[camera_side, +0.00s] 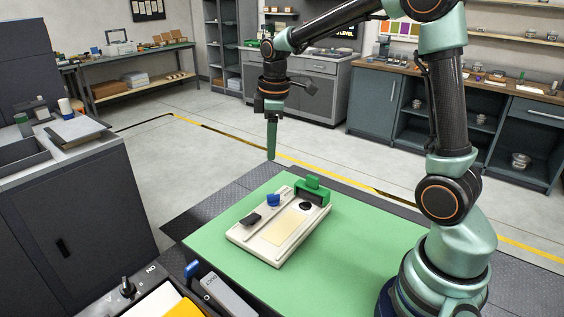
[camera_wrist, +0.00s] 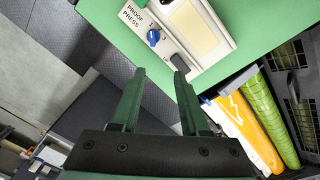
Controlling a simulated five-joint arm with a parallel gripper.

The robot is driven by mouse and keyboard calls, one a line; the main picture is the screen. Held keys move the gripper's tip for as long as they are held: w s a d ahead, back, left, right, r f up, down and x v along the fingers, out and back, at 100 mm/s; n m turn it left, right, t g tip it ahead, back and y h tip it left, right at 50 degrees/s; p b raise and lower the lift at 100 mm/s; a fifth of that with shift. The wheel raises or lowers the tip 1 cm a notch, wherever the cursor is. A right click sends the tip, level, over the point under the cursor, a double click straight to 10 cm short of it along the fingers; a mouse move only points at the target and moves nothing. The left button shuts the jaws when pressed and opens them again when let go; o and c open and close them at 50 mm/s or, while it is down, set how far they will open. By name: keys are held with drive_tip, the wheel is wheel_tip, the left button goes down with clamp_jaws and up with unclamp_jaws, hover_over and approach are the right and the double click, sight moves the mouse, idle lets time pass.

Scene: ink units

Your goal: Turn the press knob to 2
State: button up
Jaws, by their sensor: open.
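The cream proof press (camera_side: 262,244) lies on the green work surface and shows in the upper part of the wrist view (camera_wrist: 214,55). Its blue press knob (camera_side: 273,200) sits near the far left edge; it also shows in the wrist view (camera_wrist: 153,37), near a printed 1. The knob's exact setting is too small to tell. My gripper (camera_side: 271,155) hangs pointing down, above and beyond the knob's side of the press, apart from it. In the wrist view its green fingers (camera_wrist: 160,73) are spread and empty, with the knob beyond their tips.
On the press are a green block (camera_side: 312,190), a round black part (camera_side: 305,206), a black lever (camera_side: 250,220) and a pale pad (camera_side: 283,228). A blue-handled device (camera_side: 205,288) and a toggle (camera_side: 127,287) stand at the front. The green surface (camera_side: 330,260) is clear right of the press.

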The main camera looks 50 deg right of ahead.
drive_tip(key=n+g, duration=0.1)
drive_tip(key=n, duration=0.1)
approach(271, 195)
wheel_tip(271, 195, down, 9)
drive_tip(key=shift+d+r, duration=0.1)
idle(0.3)
clamp_jaws()
